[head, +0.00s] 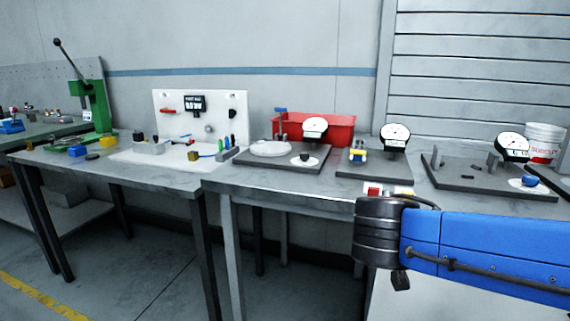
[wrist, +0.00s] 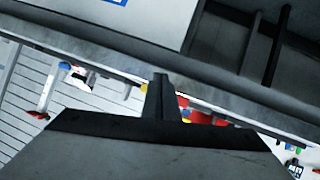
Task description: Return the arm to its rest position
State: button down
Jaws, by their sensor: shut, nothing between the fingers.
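My blue arm (head: 490,250) reaches in from the right in the head view, with a dark joint at its left end in front of the benches. My gripper is not visible in the head view. In the wrist view my gripper (wrist: 161,82) shows as narrow dark fingers closed together, with nothing between them. The wrist view is strongly tilted, and the fingers appear apart from the bench things behind them.
A grey bench (head: 290,189) holds dial gauges (head: 315,128), a red bin (head: 340,129) and a small red-and-white item (head: 374,190) near its front edge, close to my arm. A white bucket (head: 543,143) stands at right. A green press (head: 97,106) stands at left. Floor at front left is clear.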

jog(key=s+d+f+n+g+y, duration=0.1)
jog(key=s+d+f+g+y, duration=0.1)
jog(key=s+d+f+g, duration=0.45)
jog(key=s+a+f+n+y, duration=0.2)
jog(key=s+f+y, duration=0.2)
jog(key=s+f, duration=0.3)
jog(key=shift+s+f, duration=0.3)
jog(key=shift+s, duration=1.1)
